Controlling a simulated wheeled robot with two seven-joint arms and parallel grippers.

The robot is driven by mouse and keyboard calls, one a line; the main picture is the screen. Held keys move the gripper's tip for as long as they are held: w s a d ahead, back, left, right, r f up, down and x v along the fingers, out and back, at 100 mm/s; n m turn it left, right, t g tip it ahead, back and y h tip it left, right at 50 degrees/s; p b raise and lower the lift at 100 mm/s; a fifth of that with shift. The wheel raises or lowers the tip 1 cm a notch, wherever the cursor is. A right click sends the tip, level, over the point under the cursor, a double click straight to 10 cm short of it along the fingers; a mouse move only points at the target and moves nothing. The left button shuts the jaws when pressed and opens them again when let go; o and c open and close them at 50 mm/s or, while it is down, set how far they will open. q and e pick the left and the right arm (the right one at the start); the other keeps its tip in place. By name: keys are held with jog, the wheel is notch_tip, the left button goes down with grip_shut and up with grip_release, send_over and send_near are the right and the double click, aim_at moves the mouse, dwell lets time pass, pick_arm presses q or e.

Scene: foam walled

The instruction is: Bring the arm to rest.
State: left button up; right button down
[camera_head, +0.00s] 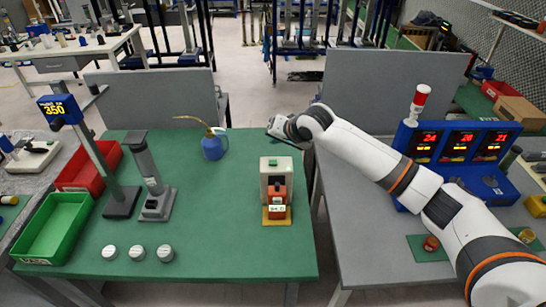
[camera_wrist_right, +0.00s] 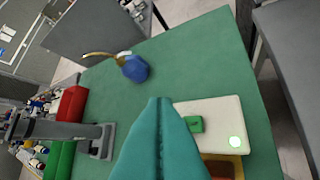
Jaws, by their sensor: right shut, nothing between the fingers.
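My right arm reaches in from the right side of the head view, over the gap between the two tables. Its gripper (camera_head: 283,128) is above the back right edge of the green-topped table (camera_head: 230,245), pointing left. In the right wrist view the teal fingers (camera_wrist_right: 160,105) are shut together with nothing between them. Below them is a white box with a green button (camera_wrist_right: 194,124), and it also shows in the head view as a pale block with a red and yellow front (camera_head: 276,165). My left gripper is not in view.
A blue oil can (camera_head: 214,147) stands at the back of the green table. A red bin (camera_head: 88,172), a green bin (camera_head: 54,228) and a grey post stand (camera_head: 155,190) are at left. A blue display console (camera_head: 458,150) is on the right table. The green table's front middle is clear.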

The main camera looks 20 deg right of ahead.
jog(key=shift+f, duration=0.15)
jog(key=s+a+f+n+g, duration=0.1)
jog(key=s+a+f+n, duration=0.2)
jog(key=s+a+f, duration=0.5)
jog(key=s+a+f+n+g, duration=0.1)
jog(key=s+f+n+g, duration=0.2)
jog(key=s, duration=0.9)
jog(key=s+d+f+h, duration=0.1)
jog(key=s+d, duration=0.2)
jog(key=s, duration=0.4)
jog(key=s+d+f+n+g+h, duration=0.1)
jog(key=s+d, duration=0.2)
jog(key=s, duration=0.4)
jog(key=s+d+f+h, duration=0.1)
jog(key=s+d, duration=0.2)
jog(key=s, duration=0.4)
notch_tip(320, 180, down, 31)
jog(key=s+g+b, duration=0.1)
jog(key=s+b, duration=0.1)
jog(key=b, duration=0.1)
jog(key=s+d+f+g+b, duration=0.1)
jog(key=s+d+f+b, duration=0.1)
jog(key=s+f, duration=1.4)
jog(key=shift+s+d+f+g+b, duration=0.25)
jog(key=shift+d+f+g+b, duration=0.1)
jog(key=shift+d+f, duration=0.25)
